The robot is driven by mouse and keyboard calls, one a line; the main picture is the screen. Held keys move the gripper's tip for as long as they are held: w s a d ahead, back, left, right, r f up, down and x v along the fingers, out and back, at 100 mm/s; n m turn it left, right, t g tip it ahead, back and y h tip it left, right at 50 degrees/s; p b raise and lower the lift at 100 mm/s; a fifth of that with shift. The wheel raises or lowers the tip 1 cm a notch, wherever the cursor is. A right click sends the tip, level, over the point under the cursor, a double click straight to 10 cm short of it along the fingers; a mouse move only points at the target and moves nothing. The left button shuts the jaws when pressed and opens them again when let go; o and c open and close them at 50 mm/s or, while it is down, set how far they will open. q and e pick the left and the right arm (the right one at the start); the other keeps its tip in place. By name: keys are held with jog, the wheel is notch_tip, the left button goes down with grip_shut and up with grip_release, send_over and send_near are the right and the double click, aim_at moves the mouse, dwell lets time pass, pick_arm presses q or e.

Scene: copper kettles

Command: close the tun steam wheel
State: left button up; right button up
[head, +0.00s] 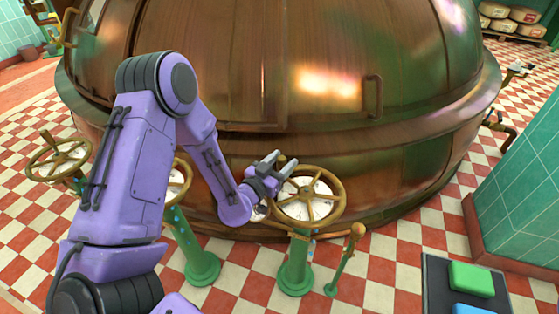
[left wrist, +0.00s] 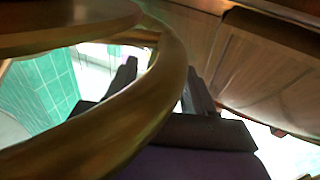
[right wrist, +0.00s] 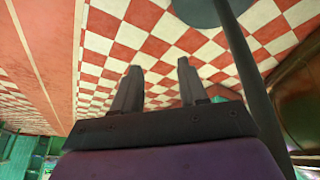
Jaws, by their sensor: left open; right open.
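Three brass handwheels on green stands are in the head view, in front of the copper kettle (head: 230,80): a right wheel (head: 307,190), a middle wheel (head: 186,178) partly hidden by my left arm, and a left wheel (head: 60,157). No readable label shows which is the tun steam wheel. My left gripper (head: 283,161) is open at the far left part of the right wheel's rim. In the left wrist view a brass rim (left wrist: 165,85) crosses between the open fingers; contact is unclear. My right gripper (right wrist: 158,68) is open and empty, outside the head view.
A short green post with a brass lever (head: 357,231) stands right of the right wheel. A dark panel with a green block (head: 471,279) and a blue block (head: 472,309) is at the lower right. A green tiled block (head: 520,200) stands right. Checkered floor is open between them.

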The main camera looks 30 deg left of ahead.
pick_arm(q)
grip_shut()
jog(key=w+m+h, duration=0.1)
jog(key=w+d+m+h, duration=0.1)
jog(key=h, duration=0.1)
jog(key=shift+w+r+m+g+b, duration=0.1)
jog(key=shift+w+m+g+b, duration=0.05)
jog(key=shift+m+g+b, duration=0.2)
jog(key=shift+w+r+h, duration=0.1)
jog(key=shift+h, duration=0.2)
jog(key=shift+w+d, duration=0.15)
